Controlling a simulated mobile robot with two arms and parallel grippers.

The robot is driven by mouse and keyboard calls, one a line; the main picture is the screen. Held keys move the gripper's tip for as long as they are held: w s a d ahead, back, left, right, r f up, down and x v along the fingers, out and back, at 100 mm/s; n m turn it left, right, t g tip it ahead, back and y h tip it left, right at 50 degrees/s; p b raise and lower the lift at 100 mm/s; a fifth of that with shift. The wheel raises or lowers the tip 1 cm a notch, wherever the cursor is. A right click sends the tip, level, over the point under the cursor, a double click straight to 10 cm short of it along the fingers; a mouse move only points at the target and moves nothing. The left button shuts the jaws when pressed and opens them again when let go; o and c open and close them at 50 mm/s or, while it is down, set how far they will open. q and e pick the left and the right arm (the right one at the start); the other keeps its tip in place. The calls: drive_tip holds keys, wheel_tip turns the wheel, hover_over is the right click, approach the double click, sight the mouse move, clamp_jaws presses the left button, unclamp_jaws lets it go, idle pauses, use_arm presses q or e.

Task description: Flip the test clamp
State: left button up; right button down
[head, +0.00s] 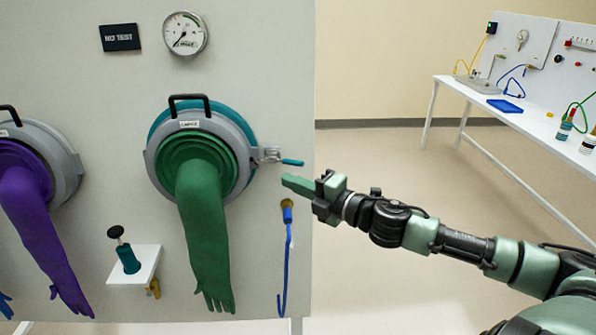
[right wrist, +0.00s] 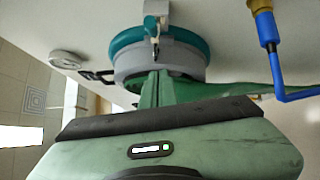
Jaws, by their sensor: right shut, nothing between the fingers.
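The test clamp (head: 272,155) is a small metal clamp with a teal lever (head: 291,162) at the right edge of the green-glove port. The lever points right, roughly level. In the right wrist view the clamp (right wrist: 153,27) shows at the top centre, in front of the port ring. My right gripper (head: 290,182) is shut and empty, just below and to the right of the lever, with a visible gap in the right wrist view. Its green fingers (right wrist: 155,88) point toward the port. My left gripper is not in view.
The green glove (head: 205,230) hangs from the grey and teal port (head: 155,160). A blue hose (head: 287,255) hangs from a brass fitting below my gripper. A gauge (head: 185,33) sits above, a small white shelf (head: 133,266) lower left. A white bench (head: 530,122) stands far right.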

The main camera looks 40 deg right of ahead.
sight(290, 161)
drive_tip(key=w+d, duration=0.1)
drive_tip(key=w+d+p, duration=0.1)
drive_tip(key=d, duration=0.1)
drive_tip(key=shift+w+d+r+p, duration=0.15)
drive_tip(key=shift+w+p, duration=0.15)
drive_tip(key=shift+w, duration=0.05)
drive_tip(key=d+y+b, duration=0.1)
drive_tip(key=w+d+n+y+b, duration=0.1)
drive_tip(key=d, duration=0.1)
drive_tip(key=shift+w+d+g+b, duration=0.15)
drive_tip(key=shift+g+b, duration=0.15)
drive_tip(key=shift+b, duration=0.05)
drive_tip(key=shift+d, duration=0.15)
idle(0.6)
